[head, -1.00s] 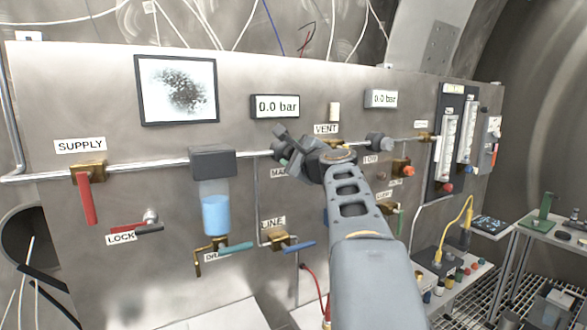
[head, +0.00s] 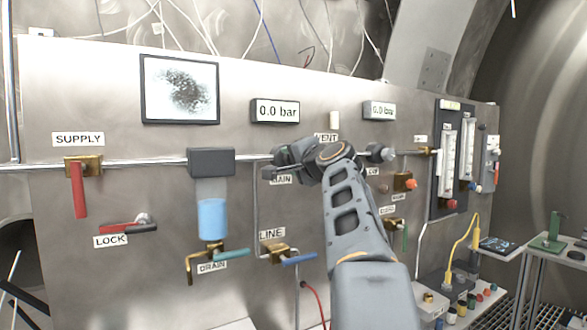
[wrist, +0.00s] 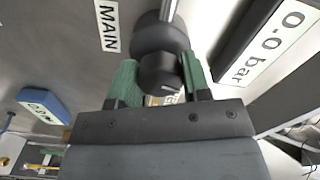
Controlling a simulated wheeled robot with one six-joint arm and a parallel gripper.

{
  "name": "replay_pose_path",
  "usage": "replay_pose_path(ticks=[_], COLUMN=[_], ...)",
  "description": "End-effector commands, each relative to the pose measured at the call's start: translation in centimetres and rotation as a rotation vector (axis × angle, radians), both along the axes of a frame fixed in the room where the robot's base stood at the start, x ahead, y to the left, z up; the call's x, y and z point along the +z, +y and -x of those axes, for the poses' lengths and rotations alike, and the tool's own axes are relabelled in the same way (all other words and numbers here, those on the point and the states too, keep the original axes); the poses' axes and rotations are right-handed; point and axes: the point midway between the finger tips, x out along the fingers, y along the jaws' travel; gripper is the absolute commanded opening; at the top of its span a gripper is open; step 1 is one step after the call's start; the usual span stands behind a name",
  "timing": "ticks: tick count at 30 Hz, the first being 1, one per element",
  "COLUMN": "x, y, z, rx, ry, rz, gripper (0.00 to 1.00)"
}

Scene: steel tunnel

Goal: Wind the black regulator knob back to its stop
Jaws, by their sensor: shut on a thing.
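The black regulator knob (wrist: 160,72) sits in the wrist view between the two green fingers of my gripper (wrist: 158,85), which are shut on it. The knob's round body is on the pipe beside the MAIN label (wrist: 108,25). In the head view my gripper (head: 285,160) is at the panel above the MAIN label (head: 281,180), and my gripper and wrist hide most of the knob there. The display (head: 275,111) above it reads 0.0 bar.
On the panel left of my arm are the red SUPPLY lever (head: 79,190), a blue-filled bowl (head: 212,217) and the blue LINE lever (head: 299,259). A second grey knob (head: 381,153) is close right of my wrist. A side table (head: 555,260) stands at the right.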

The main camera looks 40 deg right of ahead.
Motion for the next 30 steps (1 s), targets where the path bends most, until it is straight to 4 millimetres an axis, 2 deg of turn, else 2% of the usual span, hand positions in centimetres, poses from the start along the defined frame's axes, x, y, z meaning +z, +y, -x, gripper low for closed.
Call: replay_pose_path(ticks=[12,30], x=[-0.17,-0.05], y=[-0.07,-0.06], z=[-0.02,-0.01], rx=[0.0,0.0], ry=[0.028,0.034], rz=[0.201,0.242], gripper=[0.2,0.2])
